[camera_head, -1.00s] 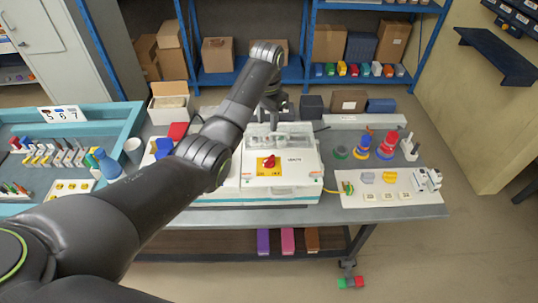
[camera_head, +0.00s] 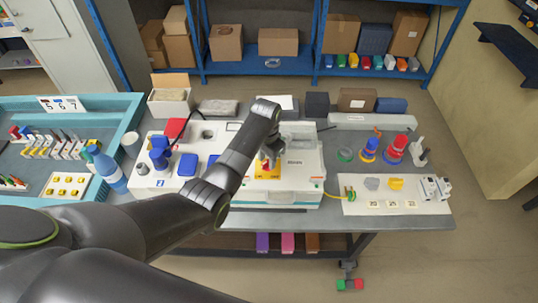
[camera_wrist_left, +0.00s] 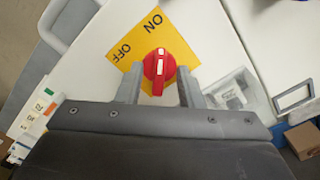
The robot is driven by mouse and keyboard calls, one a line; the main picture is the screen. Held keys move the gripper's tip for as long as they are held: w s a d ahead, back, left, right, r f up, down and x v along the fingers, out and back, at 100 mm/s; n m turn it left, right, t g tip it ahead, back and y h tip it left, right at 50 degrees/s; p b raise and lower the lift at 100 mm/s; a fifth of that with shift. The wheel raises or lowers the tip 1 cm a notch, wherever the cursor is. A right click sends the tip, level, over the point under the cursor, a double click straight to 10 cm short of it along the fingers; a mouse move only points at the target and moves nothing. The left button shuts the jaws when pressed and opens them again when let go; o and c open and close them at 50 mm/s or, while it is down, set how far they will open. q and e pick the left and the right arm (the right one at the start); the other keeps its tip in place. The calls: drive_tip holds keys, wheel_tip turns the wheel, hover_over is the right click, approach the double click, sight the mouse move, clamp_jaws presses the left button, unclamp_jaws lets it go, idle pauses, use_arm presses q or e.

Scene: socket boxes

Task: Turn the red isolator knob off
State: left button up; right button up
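The red isolator knob (camera_wrist_left: 158,68) sits on a yellow plate (camera_wrist_left: 127,38) marked ON and OFF, on a white socket box (camera_head: 303,183). In the left wrist view its handle with a white mark points up, roughly towards the ON word. My left gripper (camera_wrist_left: 160,88) is open, with one finger on each side of the knob's near part. I cannot tell whether the fingers touch it. In the head view the left gripper (camera_head: 268,157) is over the yellow plate (camera_head: 268,173) and mostly hides the knob. My right gripper is not in view.
Left of the box stand a blue bottle-like part (camera_head: 160,153) and a teal tray (camera_head: 128,122). To the right, a white board (camera_head: 355,207) holds small parts, with coloured rings and cones behind it.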

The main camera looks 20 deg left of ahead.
use_arm(q)
drive_tip(key=shift+s, duration=0.15)
drive_tip(key=shift+r, duration=0.1)
drive_tip(key=shift+c, duration=0.6)
clamp_jaws()
